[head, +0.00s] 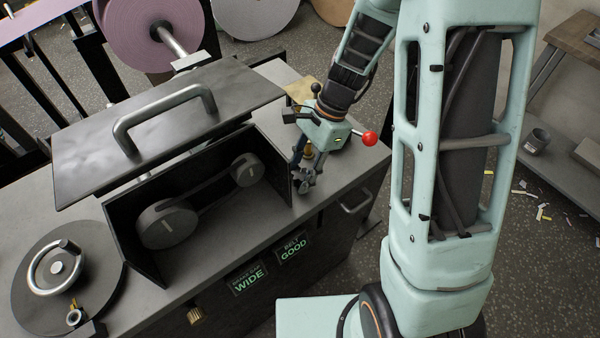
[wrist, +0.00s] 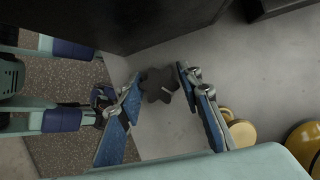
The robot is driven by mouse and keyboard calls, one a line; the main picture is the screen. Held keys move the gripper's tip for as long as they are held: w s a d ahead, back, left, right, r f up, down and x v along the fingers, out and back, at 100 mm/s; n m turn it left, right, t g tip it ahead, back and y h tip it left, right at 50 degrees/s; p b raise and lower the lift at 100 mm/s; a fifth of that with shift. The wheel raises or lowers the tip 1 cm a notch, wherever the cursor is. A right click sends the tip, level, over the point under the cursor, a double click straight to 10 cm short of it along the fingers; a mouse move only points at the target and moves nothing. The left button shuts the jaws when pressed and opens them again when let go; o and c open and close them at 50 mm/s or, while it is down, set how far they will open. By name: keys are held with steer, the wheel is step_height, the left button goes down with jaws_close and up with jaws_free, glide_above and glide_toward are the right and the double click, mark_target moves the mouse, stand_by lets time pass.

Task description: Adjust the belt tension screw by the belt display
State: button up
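The belt display (head: 292,248) on the cabinet front reads "BELT GOOD" in green. A dark star-shaped knob (head: 305,181), which looks like the tension screw, sits on the worktop just right of the belt housing. My gripper (head: 303,166) is pointed down at it. In the wrist view the knob (wrist: 158,84) lies between the two blue-padded fingertips of my gripper (wrist: 158,80). The fingers are spread apart, with the right tip very close to the knob; I cannot tell whether it touches. The belt (head: 207,188) runs around two grey pulleys in the open housing.
The raised lid (head: 160,130) with a bar handle stands above the housing. A second display (head: 249,279) reads "WIDE", with a brass knob (head: 195,315) below it. A handwheel (head: 55,268) is at the left. A red-ball lever (head: 369,138) is close to my wrist.

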steer(key=shift+o, duration=1.4)
steer(key=shift+r, duration=0.1)
steer(key=v, duration=1.1)
steer(key=shift+d+r, duration=0.2)
steer(key=shift+r, duration=0.15)
